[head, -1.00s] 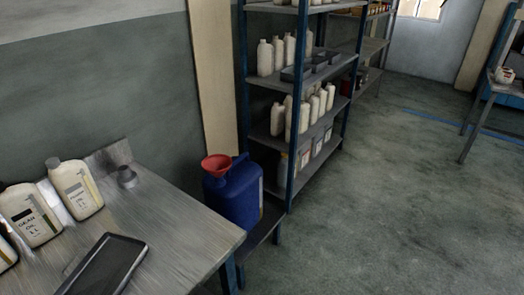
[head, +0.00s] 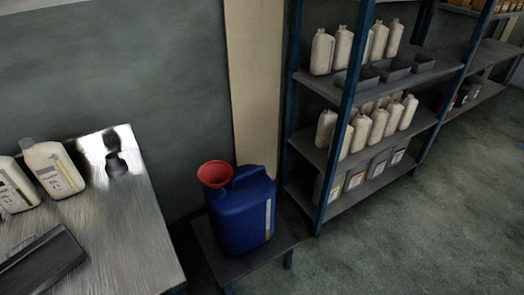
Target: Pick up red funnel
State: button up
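The red funnel (head: 215,174) sits in the top opening of a blue canister (head: 242,215), with its wide mouth facing up. Its lower spout is hidden inside or behind the canister. The canister stands upright on a small dark stand (head: 208,247), with its handle to the right of the funnel. My gripper does not show in the head view.
A metal table (head: 125,235) at the left bears white oil bottles (head: 53,169), a black tray (head: 42,262) and a small dark object (head: 116,165). A blue-framed shelf (head: 352,100) with several bottles stands right of the canister. Floor at the lower right is clear.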

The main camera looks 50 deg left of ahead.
aim_at(215, 175)
jog(key=u, duration=0.65)
jog(key=i, duration=1)
jog(key=u, duration=1.6)
jog(key=i, duration=0.55)
jog(key=u, duration=0.5)
